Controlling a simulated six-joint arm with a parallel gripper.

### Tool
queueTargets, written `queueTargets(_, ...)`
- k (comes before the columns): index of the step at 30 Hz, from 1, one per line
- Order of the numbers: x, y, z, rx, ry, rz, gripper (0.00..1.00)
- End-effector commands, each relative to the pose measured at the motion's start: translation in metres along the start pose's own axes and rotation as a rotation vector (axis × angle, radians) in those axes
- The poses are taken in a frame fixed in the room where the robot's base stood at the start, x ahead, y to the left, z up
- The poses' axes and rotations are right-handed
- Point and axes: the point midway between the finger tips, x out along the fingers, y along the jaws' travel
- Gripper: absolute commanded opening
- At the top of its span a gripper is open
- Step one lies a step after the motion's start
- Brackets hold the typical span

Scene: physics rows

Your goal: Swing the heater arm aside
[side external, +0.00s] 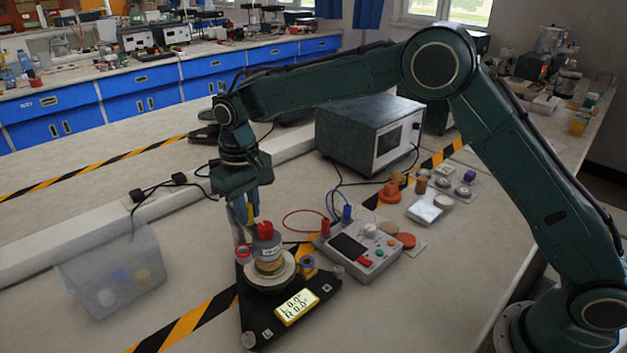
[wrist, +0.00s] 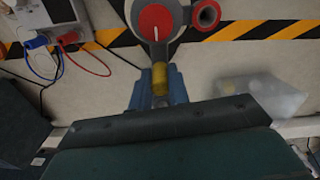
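A black triangular base (side external: 262,325) with a lit yellow readout stands on the bench. It carries a round stack (side external: 270,266) topped by a red knob (side external: 265,230). In the wrist view the red disc (wrist: 155,22) sits on a grey round body, whose grey neck reaches toward a yellow post (wrist: 160,78). I take this neck and post as the heater arm, but cannot be sure. My gripper (wrist: 160,88) points down at it, its blue fingers close against both sides of the yellow post. In the side view my gripper (side external: 247,222) is just behind the stack.
A control box (side external: 360,250) with red and blue leads stands right of the base. A clear bin (side external: 110,275) is at left. Striped tape crosses the bench.

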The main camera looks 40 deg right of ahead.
Motion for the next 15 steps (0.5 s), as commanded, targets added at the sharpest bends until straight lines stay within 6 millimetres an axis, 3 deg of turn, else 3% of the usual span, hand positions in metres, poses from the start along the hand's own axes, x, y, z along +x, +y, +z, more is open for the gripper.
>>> queueTargets(15, -0.0005, -0.0027, -0.0006, 0.043, 0.0, 0.0, 0.0)
